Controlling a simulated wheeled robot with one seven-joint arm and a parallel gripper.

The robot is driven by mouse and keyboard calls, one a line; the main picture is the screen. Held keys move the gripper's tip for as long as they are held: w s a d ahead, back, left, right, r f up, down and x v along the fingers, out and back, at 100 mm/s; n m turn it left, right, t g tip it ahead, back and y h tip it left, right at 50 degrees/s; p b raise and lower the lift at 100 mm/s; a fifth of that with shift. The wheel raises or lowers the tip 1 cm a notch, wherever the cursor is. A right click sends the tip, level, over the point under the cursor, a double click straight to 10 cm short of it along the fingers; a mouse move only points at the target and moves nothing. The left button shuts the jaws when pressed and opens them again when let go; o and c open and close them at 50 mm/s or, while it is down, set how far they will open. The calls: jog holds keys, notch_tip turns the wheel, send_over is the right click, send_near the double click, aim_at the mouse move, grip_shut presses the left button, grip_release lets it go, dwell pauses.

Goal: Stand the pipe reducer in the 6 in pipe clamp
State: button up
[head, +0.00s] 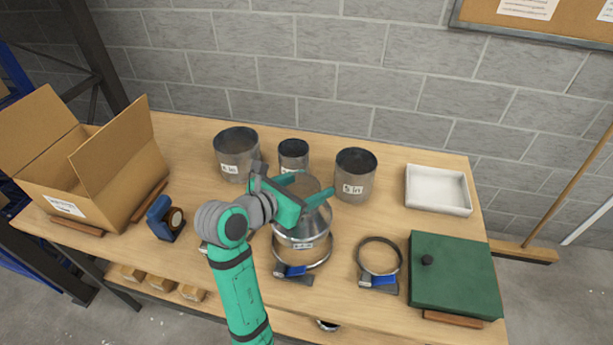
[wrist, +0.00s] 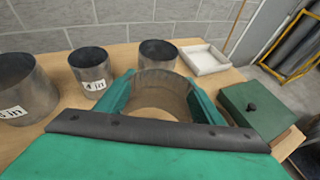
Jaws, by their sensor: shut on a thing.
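The pipe reducer (head: 300,238) is a shiny metal piece with a narrow top and a wider lower part bearing a small label. It looks upright. My gripper (head: 307,188) is shut on its narrow top, with one green finger on each side. The wrist view shows the reducer's open mouth (wrist: 165,82) between the fingers. A ring clamp with a blue part (head: 294,271) lies directly under the reducer, its front edge showing around the base. I cannot tell whether the reducer rests in it or hangs just above. A second ring clamp (head: 379,258) lies empty to the right. Clamp sizes are unreadable.
Metal pipes stand behind: a wide one (head: 236,152), a narrow one (head: 293,152) and one at right (head: 356,172). A white tray (head: 438,190) and green case (head: 453,275) are right. A cardboard box (head: 105,175) and blue tape dispenser (head: 160,216) are left.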

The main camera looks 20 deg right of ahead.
jog(key=shift+w+f, duration=0.1)
jog(key=shift+f, duration=0.35)
notch_tip(320, 180, down, 7)
jog(key=shift+s, duration=0.35)
dwell(0.5)
jog(key=shift+d+f, duration=0.1)
jog(key=shift+f, duration=0.05)
jog(key=o, duration=1.7)
jog(key=shift+c, duration=0.2)
